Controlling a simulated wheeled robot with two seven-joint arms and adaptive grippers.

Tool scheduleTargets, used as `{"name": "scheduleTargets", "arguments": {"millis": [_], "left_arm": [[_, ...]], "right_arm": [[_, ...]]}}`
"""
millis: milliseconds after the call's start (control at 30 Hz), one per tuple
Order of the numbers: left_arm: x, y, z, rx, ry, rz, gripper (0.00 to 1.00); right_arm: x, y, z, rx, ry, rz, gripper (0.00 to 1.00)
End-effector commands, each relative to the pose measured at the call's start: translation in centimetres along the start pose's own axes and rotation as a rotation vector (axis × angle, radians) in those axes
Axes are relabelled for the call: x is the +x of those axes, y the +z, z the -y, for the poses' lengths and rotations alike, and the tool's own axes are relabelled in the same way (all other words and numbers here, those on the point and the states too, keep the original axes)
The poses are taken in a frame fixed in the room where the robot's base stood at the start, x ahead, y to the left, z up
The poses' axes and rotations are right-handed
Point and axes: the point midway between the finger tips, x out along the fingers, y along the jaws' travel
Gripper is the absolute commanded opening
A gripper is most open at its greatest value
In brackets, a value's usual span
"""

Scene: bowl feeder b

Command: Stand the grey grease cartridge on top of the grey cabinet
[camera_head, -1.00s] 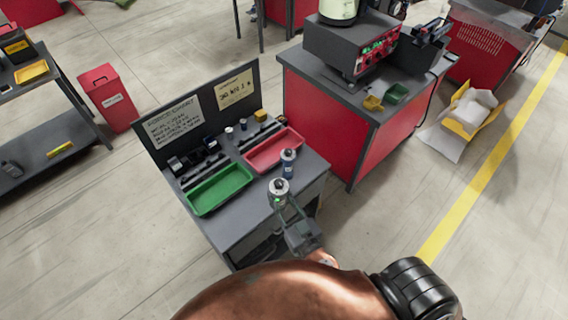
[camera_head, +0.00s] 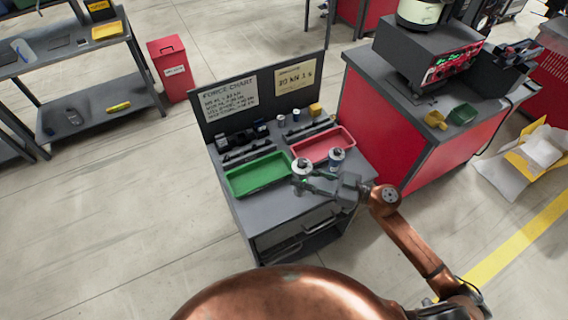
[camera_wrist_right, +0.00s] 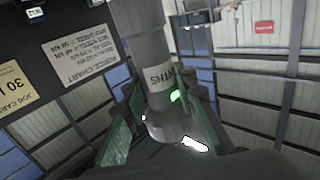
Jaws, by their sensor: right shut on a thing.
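The grey grease cartridge (camera_head: 301,169) shows in the head view over the right end of the green tray. My right gripper (camera_head: 306,183) is shut on it, reaching in from the right. In the right wrist view the grey cylinder (camera_wrist_right: 143,50), with a printed label, sits between the two green-lit fingers (camera_wrist_right: 155,115). It looks upright, but I cannot tell whether its base touches anything. The bench-like grey cabinet (camera_head: 268,213), with drawers in front, is beneath it. My left gripper is not in view.
A green tray (camera_head: 240,190) and a red tray (camera_head: 349,140) lie on the top. A dark sign board (camera_head: 225,122) rises at the back. A bare strip runs along the front.

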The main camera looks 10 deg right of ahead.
Motion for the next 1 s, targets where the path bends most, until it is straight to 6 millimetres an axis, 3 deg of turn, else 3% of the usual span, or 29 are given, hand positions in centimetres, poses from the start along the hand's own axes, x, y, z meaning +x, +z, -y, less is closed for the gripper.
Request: {"name": "scheduleTargets", "arguments": {"millis": [133, 367, 533, 700, 1000], "left_arm": [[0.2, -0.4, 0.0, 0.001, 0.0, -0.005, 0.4], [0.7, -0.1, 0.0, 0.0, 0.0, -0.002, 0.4], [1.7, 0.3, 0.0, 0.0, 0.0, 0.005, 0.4], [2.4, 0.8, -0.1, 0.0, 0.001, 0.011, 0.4], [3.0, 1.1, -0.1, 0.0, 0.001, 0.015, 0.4]], "right_arm": [[1.8, 0.6, 0.7, 0.001, -0.013, -0.006, 0.0], [6.9, 3.0, 2.5, 0.002, -0.012, -0.008, 0.0], [10.0, 6.0, 3.6, 0.005, -0.01, -0.005, 0.0], [11.7, 8.2, 4.2, 0.003, -0.009, -0.004, 0.0], [13.1, 9.9, 4.8, 0.003, -0.01, -0.004, 0.0]]}}
